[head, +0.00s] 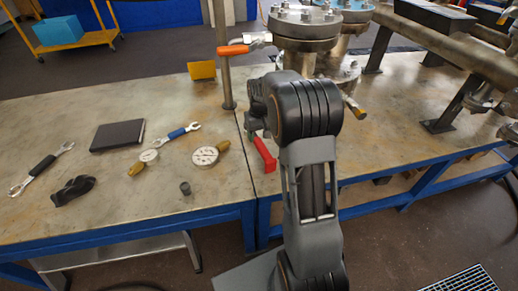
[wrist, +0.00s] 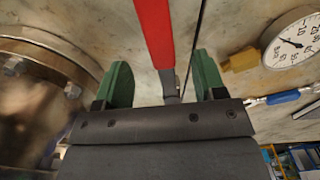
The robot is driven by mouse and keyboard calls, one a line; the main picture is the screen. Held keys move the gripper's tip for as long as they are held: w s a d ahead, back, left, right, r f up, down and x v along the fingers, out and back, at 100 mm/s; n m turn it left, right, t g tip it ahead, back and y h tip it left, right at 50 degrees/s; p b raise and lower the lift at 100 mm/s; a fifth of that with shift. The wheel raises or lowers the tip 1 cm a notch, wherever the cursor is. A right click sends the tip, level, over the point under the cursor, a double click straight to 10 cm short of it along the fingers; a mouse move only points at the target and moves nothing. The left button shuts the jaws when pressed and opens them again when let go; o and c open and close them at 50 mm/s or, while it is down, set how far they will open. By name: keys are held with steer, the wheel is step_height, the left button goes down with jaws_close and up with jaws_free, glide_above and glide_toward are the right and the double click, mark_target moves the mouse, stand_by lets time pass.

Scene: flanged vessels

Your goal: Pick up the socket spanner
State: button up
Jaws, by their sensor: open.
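A red-handled tool, which looks like the socket spanner (head: 264,153), lies on the bench beside the seam between two tops. In the wrist view its red handle (wrist: 155,35) runs from the top edge down to a grey metal shank between my fingers. My gripper (wrist: 162,80) is open, with one green finger on each side of the tool and clear space on both sides. In the head view my gripper (head: 250,128) is mostly hidden behind my wrist, just past the red handle. The tool's far end is hidden by the gripper body.
A flanged vessel (head: 305,28) stands close behind my arm; its flange (wrist: 40,75) fills the wrist view's left. A post (head: 224,60) rises nearby. Gauges (head: 205,156), a blue-handled spanner (head: 180,133), a black-handled spanner (head: 44,167) and a dark box (head: 118,135) lie left.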

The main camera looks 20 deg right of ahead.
mark_target(260, 143)
steer(key=shift+f+b, duration=1.2)
steer(key=shift+f, duration=2.45)
steer(key=shift+w, duration=0.1)
steer(key=c, duration=1.1)
steer(key=shift+r, duration=0.1)
